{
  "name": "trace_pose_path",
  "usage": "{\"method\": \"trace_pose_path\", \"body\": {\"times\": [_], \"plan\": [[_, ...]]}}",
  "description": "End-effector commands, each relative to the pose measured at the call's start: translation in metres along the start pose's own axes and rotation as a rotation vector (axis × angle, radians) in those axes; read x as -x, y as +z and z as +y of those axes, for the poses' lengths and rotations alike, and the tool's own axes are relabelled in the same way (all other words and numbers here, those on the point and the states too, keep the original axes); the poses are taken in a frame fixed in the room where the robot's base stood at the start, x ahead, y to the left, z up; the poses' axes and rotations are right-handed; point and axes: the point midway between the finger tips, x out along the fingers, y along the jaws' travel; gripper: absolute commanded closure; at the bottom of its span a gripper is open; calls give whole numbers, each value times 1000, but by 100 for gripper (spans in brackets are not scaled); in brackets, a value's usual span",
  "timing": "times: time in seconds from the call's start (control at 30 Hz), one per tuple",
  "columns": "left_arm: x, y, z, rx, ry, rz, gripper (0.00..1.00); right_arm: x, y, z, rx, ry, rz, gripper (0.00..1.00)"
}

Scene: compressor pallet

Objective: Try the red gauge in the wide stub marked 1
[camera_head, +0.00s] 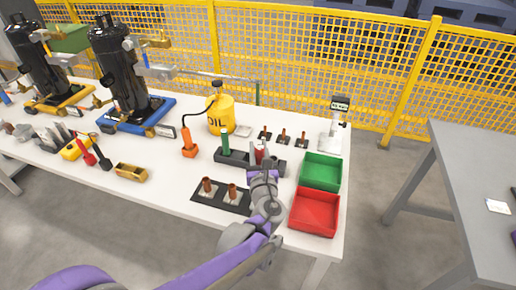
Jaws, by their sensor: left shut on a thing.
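My left gripper (261,163) is shut on the red gauge (259,156), seen as a small red piece at the gripper's tip. It is over the right part of the dark gauge holder (238,158); I cannot tell whether the gauge is still seated or lifted. The green gauge (225,144) stands upright in the holder's left part. Two wide copper stubs, a left one (207,185) and a right one (232,192), stand on a dark plate in front of the holder. Their markings are too small to read. My right gripper is not in view.
A green bin (320,171) and a red bin (315,210) stand at the table's right end. Thinner copper stubs (283,136) stand behind the holder. A yellow oil can (221,115) and an orange tool (188,145) are to the left. Black compressors (120,65) stand far left.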

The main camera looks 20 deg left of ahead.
Motion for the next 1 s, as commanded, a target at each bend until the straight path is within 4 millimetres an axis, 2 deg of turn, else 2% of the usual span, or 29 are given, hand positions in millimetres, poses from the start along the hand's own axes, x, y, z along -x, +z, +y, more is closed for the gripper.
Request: {"method": "trace_pose_path", "body": {"times": [0.6,1.0], "plan": [[0,-46,0,-1,1,1,100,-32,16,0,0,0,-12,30],[0,-50,0,0,1,0,100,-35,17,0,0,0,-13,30]]}}
